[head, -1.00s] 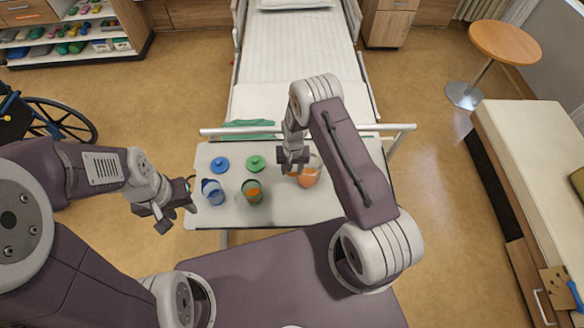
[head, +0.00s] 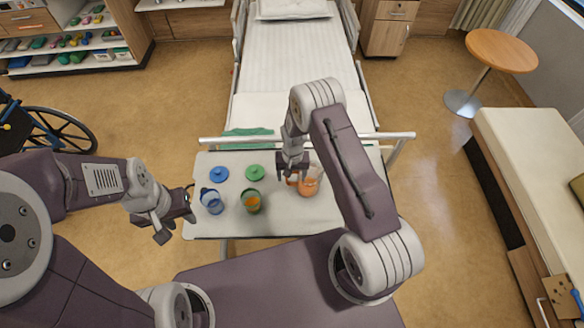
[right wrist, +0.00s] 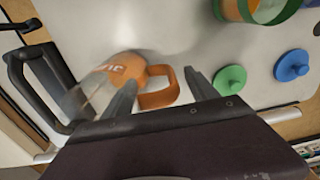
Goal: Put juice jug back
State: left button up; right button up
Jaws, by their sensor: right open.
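The juice jug (head: 311,184), clear with an orange lower part, stands on the grey overbed table (head: 280,222), right of the other vessels. In the right wrist view the jug (right wrist: 102,82) has an orange handle (right wrist: 160,88) pointing towards my fingers. My right gripper (head: 292,178) is open at the jug's left side, partly covering it. In the right wrist view the handle lies between the two fingertips (right wrist: 160,86); I cannot tell if they touch it. My left gripper (head: 178,218) is open and empty, off the table's left edge.
A blue mug (head: 212,201) and a green cup (head: 251,201) with orange content stand on the table. A blue lid (head: 218,174) and a green lid (head: 255,173) lie behind them. The bed (head: 295,75) is beyond; a wheelchair (head: 60,130) stands left.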

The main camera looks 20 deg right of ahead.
notch_tip(320, 180, up, 9)
jog(key=shift+s+d+r+b, duration=0.1)
jog(key=shift+r+b, duration=0.1)
jog(key=shift+b, duration=0.75)
jog(key=shift+s+r, duration=0.15)
jog(key=shift+r, duration=0.35)
jog(key=s+d+r+n+t, duration=0.1)
jog(key=s+r, duration=0.4)
jog(key=s, duration=0.4)
jog(key=s+d+r+n, duration=0.1)
jog(key=s+r+n, duration=0.1)
jog(key=s+r, duration=0.5)
notch_tip(320, 180, down, 8)
jog(key=b, duration=0.6)
jog(key=shift+s+d+r, duration=0.2)
jog(key=shift+s+r, duration=0.05)
jog(key=shift+s, duration=0.1)
